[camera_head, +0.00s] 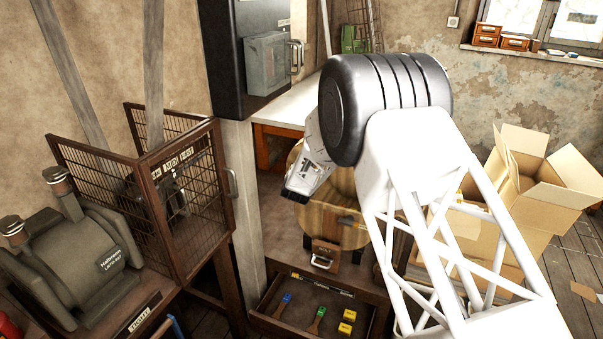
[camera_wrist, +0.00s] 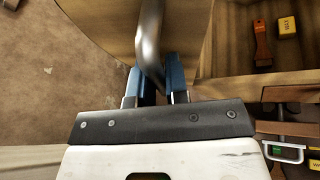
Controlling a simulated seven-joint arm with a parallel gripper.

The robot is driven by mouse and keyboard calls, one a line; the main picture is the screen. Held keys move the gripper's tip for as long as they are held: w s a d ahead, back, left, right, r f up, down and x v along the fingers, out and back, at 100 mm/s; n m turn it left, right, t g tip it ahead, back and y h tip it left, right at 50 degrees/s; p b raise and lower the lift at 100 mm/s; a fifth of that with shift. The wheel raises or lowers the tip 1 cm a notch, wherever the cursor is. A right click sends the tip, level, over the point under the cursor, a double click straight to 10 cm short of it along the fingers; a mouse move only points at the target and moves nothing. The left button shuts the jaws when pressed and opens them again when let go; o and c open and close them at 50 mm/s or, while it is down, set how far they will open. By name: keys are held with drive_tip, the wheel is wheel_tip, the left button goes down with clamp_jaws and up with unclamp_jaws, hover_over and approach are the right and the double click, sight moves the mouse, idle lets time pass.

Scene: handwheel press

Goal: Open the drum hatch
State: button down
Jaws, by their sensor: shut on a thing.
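The round wooden drum (camera_head: 335,222) stands in the middle of the head view, partly hidden by my arm. A brown panel with a metal handle (camera_head: 325,254) sits low at its front; I cannot tell if it is the hatch. In the wrist view, a curved metal handle (camera_wrist: 151,40) runs beside a round-edged wooden face (camera_wrist: 105,25). My gripper (camera_wrist: 154,82) is shut on this handle, with a blue finger on each side. In the head view my gripper (camera_head: 294,193) is at the drum's upper left, and its grip is hidden.
An open drawer (camera_head: 270,322) below the drum holds brushes and yellow blocks. A mesh guard (camera_head: 185,190) and a grey machine (camera_head: 75,262) stand left. A pale post (camera_head: 243,190) is near my gripper. Open cardboard boxes (camera_head: 535,195) are at the right.

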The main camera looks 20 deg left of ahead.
drive_tip(key=c, duration=1.1)
unclamp_jaws()
drive_tip(key=shift+c, duration=0.2)
drive_tip(key=shift+s+r, duration=0.1)
drive_tip(key=v, duration=0.7)
drive_tip(key=shift+s, duration=0.3)
